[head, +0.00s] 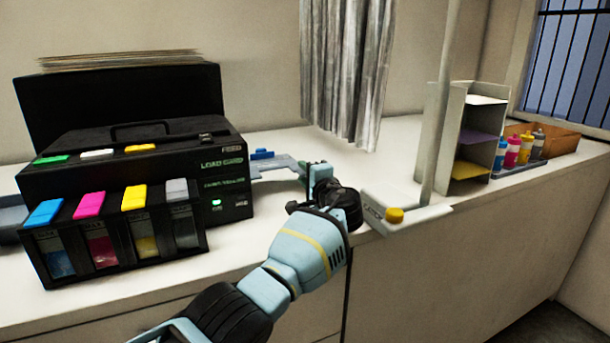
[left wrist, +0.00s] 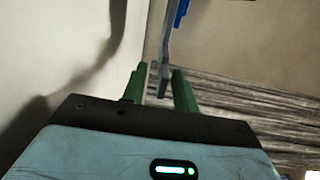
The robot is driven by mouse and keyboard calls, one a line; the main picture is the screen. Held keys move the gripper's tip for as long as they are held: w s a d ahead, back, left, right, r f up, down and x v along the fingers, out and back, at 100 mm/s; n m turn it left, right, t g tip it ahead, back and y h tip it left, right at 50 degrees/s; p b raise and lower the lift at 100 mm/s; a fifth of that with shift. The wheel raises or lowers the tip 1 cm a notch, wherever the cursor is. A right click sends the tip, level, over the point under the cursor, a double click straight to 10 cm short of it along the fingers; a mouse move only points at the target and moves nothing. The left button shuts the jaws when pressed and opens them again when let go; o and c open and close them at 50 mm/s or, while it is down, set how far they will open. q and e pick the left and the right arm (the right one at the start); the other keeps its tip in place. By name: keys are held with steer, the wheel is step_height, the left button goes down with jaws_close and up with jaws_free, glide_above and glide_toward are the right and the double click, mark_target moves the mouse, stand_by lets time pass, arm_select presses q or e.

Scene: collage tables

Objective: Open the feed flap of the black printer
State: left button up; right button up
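The black printer (head: 130,180) stands on the left of the counter in the head view. A top panel with a handle (head: 140,131) lies flat on it, beside the word FEED. A dark upright panel (head: 120,95) rises behind, with sheets at its top edge. I cannot tell which part is the feed flap. A flat grey piece (head: 277,167) with a blue block (head: 262,154) lies right of the printer. My left gripper (head: 311,178) is at its right end. In the left wrist view its green fingers (left wrist: 159,88) are apart, with a grey bar (left wrist: 166,60) between or beyond them; contact is unclear.
Coloured ink tanks (head: 118,235) line the printer's front. To the right are a white stand (head: 410,214) with a yellow knob, a shelf unit (head: 470,140), several bottles (head: 512,152) and a brown box (head: 560,140). A grey curtain (head: 347,70) hangs behind. Counter behind my gripper is clear.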

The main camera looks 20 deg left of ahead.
arm_select(q)
steer(key=shift+p+v, duration=0.55)
steer(key=shift+v, duration=3.3)
